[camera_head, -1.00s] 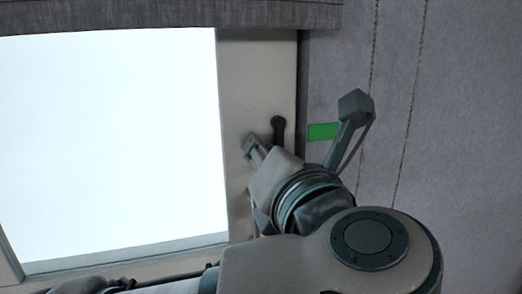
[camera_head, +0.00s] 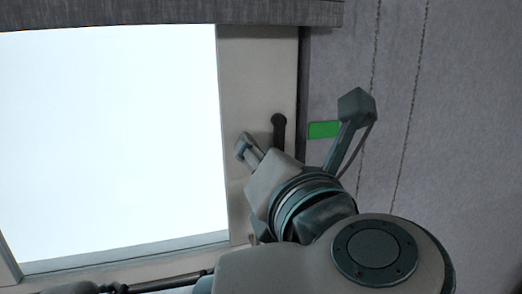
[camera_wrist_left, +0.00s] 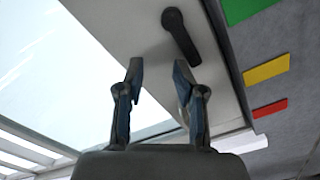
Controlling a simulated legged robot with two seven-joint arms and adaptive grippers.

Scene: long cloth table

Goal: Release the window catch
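The window catch is a dark handle with a round top (camera_head: 279,121) on the pale window frame (camera_head: 258,75), right of the bright pane. It hangs down, and its lower end is close to or behind my gripper in the head view. In the left wrist view the catch (camera_wrist_left: 181,36) lies beyond the fingertips, nearer the right finger. My left gripper (camera_head: 248,150) is at the frame, just left of and below the catch. In the left wrist view its two fingers (camera_wrist_left: 157,75) stand apart with nothing between them. My right gripper is not seen.
A bright window pane (camera_head: 110,140) fills the left. A dark grey fabric strip (camera_head: 170,14) runs along the top. A grey wall (camera_head: 460,130) with a green patch (camera_head: 324,130) is at the right. Yellow (camera_wrist_left: 266,69) and red (camera_wrist_left: 270,108) strips show in the wrist view.

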